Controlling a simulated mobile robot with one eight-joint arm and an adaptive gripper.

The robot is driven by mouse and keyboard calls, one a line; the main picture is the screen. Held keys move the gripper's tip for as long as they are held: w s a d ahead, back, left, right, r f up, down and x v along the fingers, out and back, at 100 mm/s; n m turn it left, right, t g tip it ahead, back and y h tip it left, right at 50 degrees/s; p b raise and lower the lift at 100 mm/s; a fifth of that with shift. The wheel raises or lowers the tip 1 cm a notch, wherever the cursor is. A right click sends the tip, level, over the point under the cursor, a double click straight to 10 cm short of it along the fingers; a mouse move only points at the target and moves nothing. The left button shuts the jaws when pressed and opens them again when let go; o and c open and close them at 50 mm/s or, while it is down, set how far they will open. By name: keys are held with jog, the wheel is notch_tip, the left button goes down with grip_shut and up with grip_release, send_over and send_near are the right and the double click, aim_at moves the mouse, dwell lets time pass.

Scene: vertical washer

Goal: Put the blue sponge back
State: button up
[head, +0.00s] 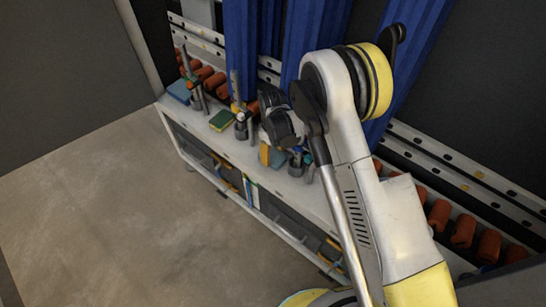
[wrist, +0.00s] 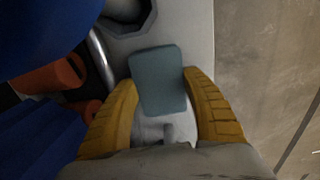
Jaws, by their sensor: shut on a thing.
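My gripper (wrist: 161,82) is shut on a blue-grey sponge (wrist: 158,72), a rounded block between its two yellow fingers in the wrist view. In the head view my gripper (head: 271,154) is over the white counter (head: 305,192), and the sponge shows small and partly hidden between the fingers. I cannot tell whether the sponge touches the counter. Another blue block (head: 179,91) lies at the far left end of the counter, and a green and yellow sponge (head: 221,120) lies between it and my gripper.
Metal fittings (head: 242,125) stand on the counter near the sponges. Orange rolls (head: 464,228) line the wall behind. Blue strips (head: 240,50) hang over the counter. Open shelves sit below, and the floor (head: 110,200) in front is clear.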

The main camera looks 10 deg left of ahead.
aim_at(273, 155)
jog(key=shift+c, duration=1)
jog(key=o, duration=1.2)
notch_tip(273, 155, up, 12)
jog(key=p, duration=0.5)
jog(key=shift+r+p, duration=0.1)
jog(key=shift+p, duration=0.2)
